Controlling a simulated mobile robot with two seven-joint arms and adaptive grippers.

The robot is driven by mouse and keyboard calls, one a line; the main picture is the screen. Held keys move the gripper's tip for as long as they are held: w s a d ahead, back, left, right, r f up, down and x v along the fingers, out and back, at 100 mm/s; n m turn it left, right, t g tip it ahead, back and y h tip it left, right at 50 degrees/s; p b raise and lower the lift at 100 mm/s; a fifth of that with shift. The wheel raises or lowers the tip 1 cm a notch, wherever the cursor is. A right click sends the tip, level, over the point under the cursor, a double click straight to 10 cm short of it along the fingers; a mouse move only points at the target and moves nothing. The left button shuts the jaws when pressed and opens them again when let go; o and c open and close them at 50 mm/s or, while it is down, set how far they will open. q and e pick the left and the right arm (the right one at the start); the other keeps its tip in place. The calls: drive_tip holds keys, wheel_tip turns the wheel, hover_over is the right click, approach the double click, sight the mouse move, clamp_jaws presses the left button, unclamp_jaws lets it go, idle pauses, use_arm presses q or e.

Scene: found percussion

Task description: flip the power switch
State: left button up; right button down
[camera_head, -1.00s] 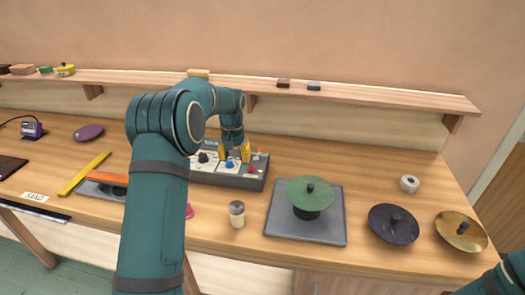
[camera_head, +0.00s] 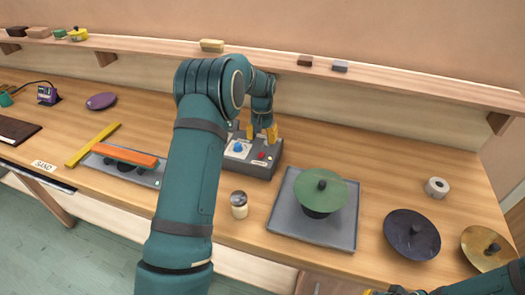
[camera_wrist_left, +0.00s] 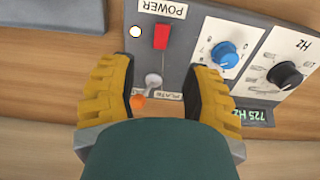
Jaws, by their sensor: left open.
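The control box (camera_head: 262,170) stands on the bench with its panel facing up. Its red power switch (camera_head: 261,155) is near the right end; in the left wrist view the red switch (camera_wrist_left: 161,36) sits beside the upside-down POWER label (camera_wrist_left: 163,8). A small white light (camera_wrist_left: 135,32) is next to it. My left gripper (camera_head: 262,132) is open at the box's right end. My right gripper (camera_head: 372,292) barely shows at the bottom edge.
Blue (camera_wrist_left: 224,54) and black (camera_wrist_left: 285,74) knobs sit right of the switch in the wrist view. A shaker (camera_head: 239,204) and a grey plate (camera_head: 285,225) with a green cymbal (camera_head: 322,190) stand nearer the front. A wall shelf (camera_head: 400,84) runs behind.

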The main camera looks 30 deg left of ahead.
sight(262, 153)
use_arm(q)
wheel_tip(262, 153, down, 6)
drive_tip(key=shift+f, duration=0.2)
